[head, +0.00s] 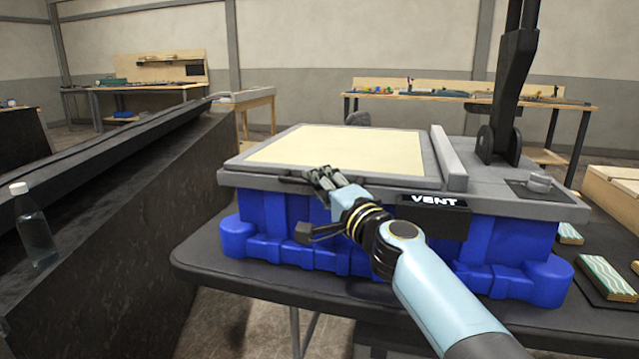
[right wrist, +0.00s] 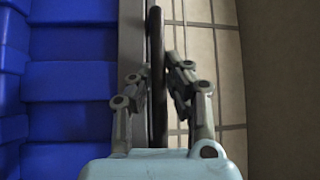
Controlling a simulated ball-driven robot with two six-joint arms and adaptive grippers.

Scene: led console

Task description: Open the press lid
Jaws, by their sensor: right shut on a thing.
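The press has a blue base (head: 262,228) with a grey top. Its lid (head: 340,149), a cream panel in a grey frame, lies flat on top. A dark bar handle (head: 288,178) runs along the lid's front edge. My right gripper (head: 327,182) is at that front edge, shut on the handle. In the right wrist view the handle (right wrist: 156,40) passes between the two fingers of the gripper (right wrist: 158,80). The fingers hide part of the handle in the head view. My left gripper is not in view.
A black box marked VENT (head: 434,214) juts from the press front, right of my gripper. A dark upright post (head: 511,90) stands at the right rear. A bottle (head: 34,228) stands on the dark surface at left. Striped blocks (head: 605,276) lie at right.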

